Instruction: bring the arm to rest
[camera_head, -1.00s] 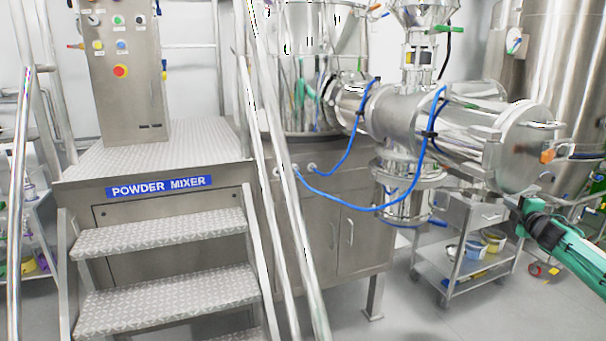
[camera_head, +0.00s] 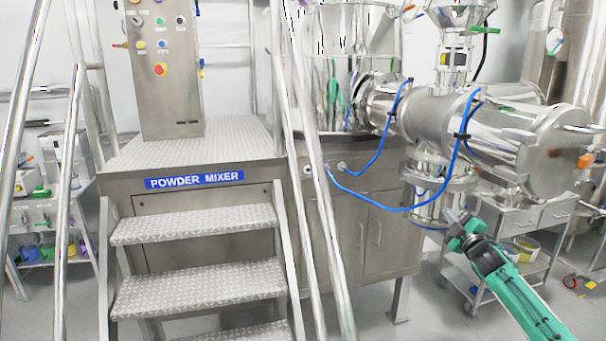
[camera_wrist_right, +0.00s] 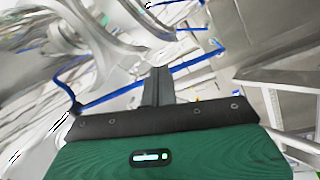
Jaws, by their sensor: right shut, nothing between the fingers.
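My right arm comes in from the lower right of the head view, green with a black wrist. Its gripper (camera_head: 457,220) points up and left, in front of the trolley and below the steel mixer barrel. In the right wrist view the dark fingers (camera_wrist_right: 157,88) are together with nothing between them. The gripper appears clear of the blue hose and the mixer, though the depth gap is hard to judge. My left gripper is not in view.
The powder mixer's steel barrel (camera_head: 500,135) stands above the right arm, with a blue hose (camera_head: 400,208) looping below it. Steps (camera_head: 195,225) with handrails (camera_head: 312,160) stand to the left. A trolley (camera_head: 535,265) is behind the arm. Grey floor shows at the bottom.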

